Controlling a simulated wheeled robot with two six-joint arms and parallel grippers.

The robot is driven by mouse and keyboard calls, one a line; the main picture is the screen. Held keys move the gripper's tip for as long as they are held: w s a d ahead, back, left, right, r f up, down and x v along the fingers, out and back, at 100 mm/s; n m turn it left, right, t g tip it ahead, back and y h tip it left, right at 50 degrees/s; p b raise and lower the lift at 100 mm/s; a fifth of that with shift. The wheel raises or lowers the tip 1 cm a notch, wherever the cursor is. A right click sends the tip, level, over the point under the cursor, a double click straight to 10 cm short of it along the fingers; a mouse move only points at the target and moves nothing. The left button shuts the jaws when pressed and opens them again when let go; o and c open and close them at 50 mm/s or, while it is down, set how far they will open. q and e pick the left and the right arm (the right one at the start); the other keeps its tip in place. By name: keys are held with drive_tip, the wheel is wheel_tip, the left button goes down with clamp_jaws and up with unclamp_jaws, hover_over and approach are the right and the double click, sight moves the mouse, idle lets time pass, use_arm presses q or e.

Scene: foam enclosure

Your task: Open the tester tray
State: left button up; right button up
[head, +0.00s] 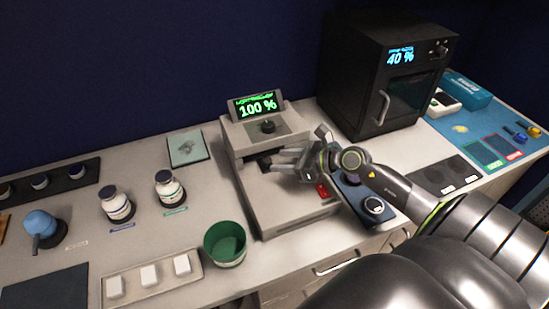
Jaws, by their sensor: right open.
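The tester (243,141) is a beige box in the middle of the bench, with a green "100 %" display (257,106) and a black knob (267,126) on its top. Its low front part (270,205) extends toward me. My right gripper (273,161) reaches in from the right, fingers pointing left and open, just above this front part and by the dark recess under the knob. The gripper hides part of the recess and the surface. I cannot tell the tray's edges apart or whether the fingers touch anything. My left gripper is out of view.
A green cup (225,245) stands close to the tester's front left. A blue device with a round dial (374,206) is close on its right. A black oven (385,75) showing "40 %" stands behind right.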

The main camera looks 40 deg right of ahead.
sight(271, 161)
drive_tip(key=shift+p+x, duration=0.3)
drive_tip(key=shift+x, duration=1.4)
drive_tip(key=shift+s, duration=0.1)
clamp_jaws()
